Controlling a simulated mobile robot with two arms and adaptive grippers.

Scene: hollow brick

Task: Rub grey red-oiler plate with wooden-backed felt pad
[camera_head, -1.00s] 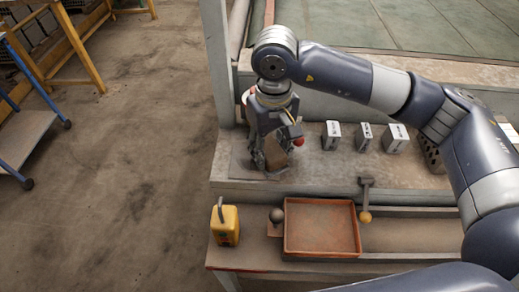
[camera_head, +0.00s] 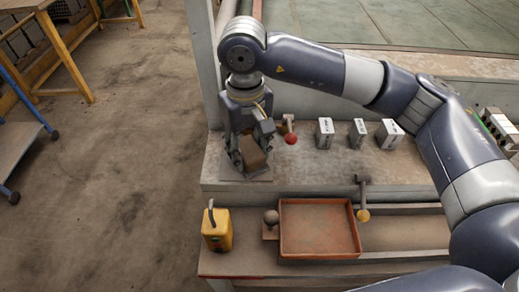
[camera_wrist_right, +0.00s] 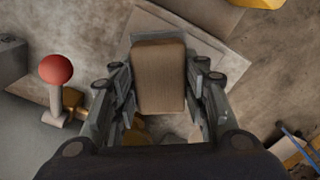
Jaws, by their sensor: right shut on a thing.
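The wooden-backed felt pad (camera_head: 252,156) is a brown block held between the fingers of my right gripper (camera_head: 250,163). In the right wrist view the pad's wooden back (camera_wrist_right: 160,78) fills the space between both fingers. The grey plate (camera_head: 262,177) lies flat on the bench ledge below the pad, partly hidden by the gripper and pad. Part of it shows beside the pad in the wrist view (camera_wrist_right: 213,48). I cannot tell whether the felt touches the plate. The red-topped oiler (camera_head: 291,139) stands just right of the gripper. My left gripper is not in view.
Several small white-labelled boxes (camera_head: 358,133) stand right of the oiler. Nearer are a yellow can (camera_head: 217,232), a red-brown tray (camera_head: 319,232) and a yellow-knobbed lever (camera_head: 363,200). A post (camera_head: 205,70) rises behind the gripper. Open floor lies left.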

